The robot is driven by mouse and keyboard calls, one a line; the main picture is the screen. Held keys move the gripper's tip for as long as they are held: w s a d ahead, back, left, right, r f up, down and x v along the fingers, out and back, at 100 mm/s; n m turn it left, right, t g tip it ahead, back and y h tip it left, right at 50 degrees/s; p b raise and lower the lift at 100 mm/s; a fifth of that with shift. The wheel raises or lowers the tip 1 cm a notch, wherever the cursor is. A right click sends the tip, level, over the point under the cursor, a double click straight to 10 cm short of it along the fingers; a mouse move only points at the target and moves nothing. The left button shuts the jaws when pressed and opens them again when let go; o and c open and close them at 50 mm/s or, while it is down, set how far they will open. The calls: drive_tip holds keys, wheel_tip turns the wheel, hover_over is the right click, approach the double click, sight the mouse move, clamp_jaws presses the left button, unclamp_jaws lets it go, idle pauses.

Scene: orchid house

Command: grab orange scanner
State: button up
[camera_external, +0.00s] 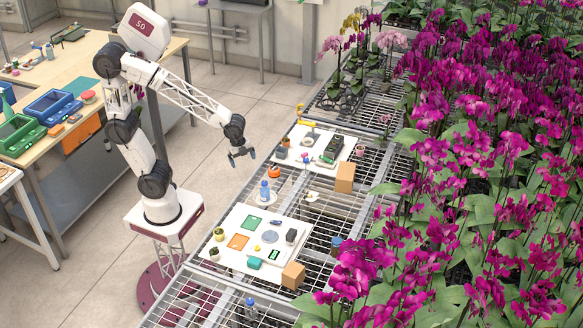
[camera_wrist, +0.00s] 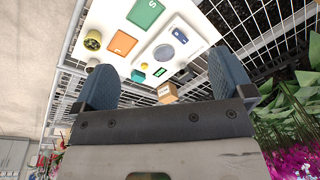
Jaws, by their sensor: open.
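I cannot pick out the orange scanner with certainty. A small rounded orange object (camera_external: 274,171) sits on the mesh bench between the two white boards, too small to identify. A small yellow-orange item (camera_external: 300,107) stands near the far white board (camera_external: 292,152). My gripper (camera_external: 242,154) is open and empty, hanging in the air left of the bench, apart from everything. In the wrist view its two dark fingers (camera_wrist: 160,64) are spread wide with nothing between them. The wrist view shows no clear scanner.
Orchids (camera_external: 470,150) crowd the right. The aisle floor (camera_external: 225,85) is clear.

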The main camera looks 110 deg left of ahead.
drive_tip(key=w+a+f+m, duration=0.2)
drive_tip(key=a+f+m, duration=0.1)
drive_tip(key=a+f, duration=0.3)
drive_tip(key=w+a+f+m, duration=0.2)
drive_tip(key=a+f, duration=0.1)
drive_tip(key=a, duration=0.6)
drive_tip(key=m+g, duration=0.1)
drive_tip(key=m, duration=0.5)
hover_over(274, 168)
wheel_tip(274, 168, down, 13)
drive_tip(key=shift+s+r, duration=0.1)
drive_tip(key=shift+s, duration=0.05)
drive_tip(key=shift+f, duration=1.3)
drive_tip(key=shift+a+f, duration=0.1)
drive_tip(key=shift+f, duration=2.5)
